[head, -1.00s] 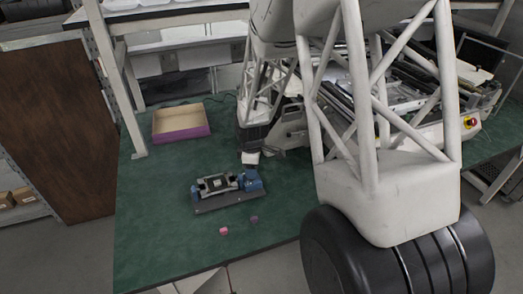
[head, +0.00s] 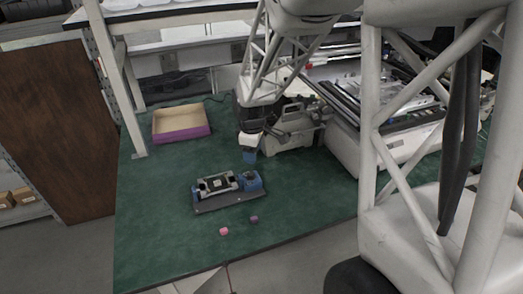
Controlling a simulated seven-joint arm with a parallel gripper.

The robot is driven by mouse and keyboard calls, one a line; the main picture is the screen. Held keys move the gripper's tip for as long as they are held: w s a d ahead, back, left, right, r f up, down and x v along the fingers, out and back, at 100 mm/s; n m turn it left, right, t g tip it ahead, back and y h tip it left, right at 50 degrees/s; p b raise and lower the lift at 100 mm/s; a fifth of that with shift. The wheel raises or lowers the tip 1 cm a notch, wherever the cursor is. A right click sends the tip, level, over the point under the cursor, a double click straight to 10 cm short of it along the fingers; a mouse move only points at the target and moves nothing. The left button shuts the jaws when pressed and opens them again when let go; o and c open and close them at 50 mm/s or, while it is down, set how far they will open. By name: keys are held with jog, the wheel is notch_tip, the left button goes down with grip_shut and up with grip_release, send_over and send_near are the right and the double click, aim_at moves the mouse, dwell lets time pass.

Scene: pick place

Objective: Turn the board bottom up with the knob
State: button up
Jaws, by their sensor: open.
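The board (head: 218,183) lies in a holder with blue ends on a dark grey base plate (head: 225,203) on the green table. The blue block (head: 251,180) at the holder's right end appears to carry the knob, but the knob is too small to make out clearly. My gripper (head: 250,157) points down above the table, behind the blue block in the picture and apart from it. It is open, and nothing shows held in it. Its fingertips are small here and the gap between them is hard to see.
A pink piece (head: 224,231) and a purple piece (head: 254,219) lie in front of the holder. A purple-sided open box (head: 181,133) stands at the back left. Grey machinery (head: 295,128) stands to the right of my gripper. The table's left front is clear.

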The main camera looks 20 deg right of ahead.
jog(key=s+a+r+m, duration=0.1)
jog(key=s+r+m, duration=0.2)
jog(key=s+r, duration=0.3)
jog(key=s+a+r+m+t, duration=0.1)
jog(key=s+r+m, duration=0.1)
jog(key=s+r, duration=0.4)
jog(key=shift+s+a+m, duration=0.25)
jog(key=shift+s+m, duration=0.15)
jog(key=shift+s, duration=0.75)
jog(key=shift+r, duration=0.1)
jog(key=s+r+m, duration=0.2)
jog(key=s, duration=0.5)
jog(key=s+a+r+m+t, duration=0.1)
jog(key=s+r+m, duration=0.1)
jog(key=s, duration=0.5)
jog(key=shift+s+a+r+m, duration=0.15)
jog(key=shift+a+r+m, duration=0.05)
jog(key=shift+m, duration=0.4)
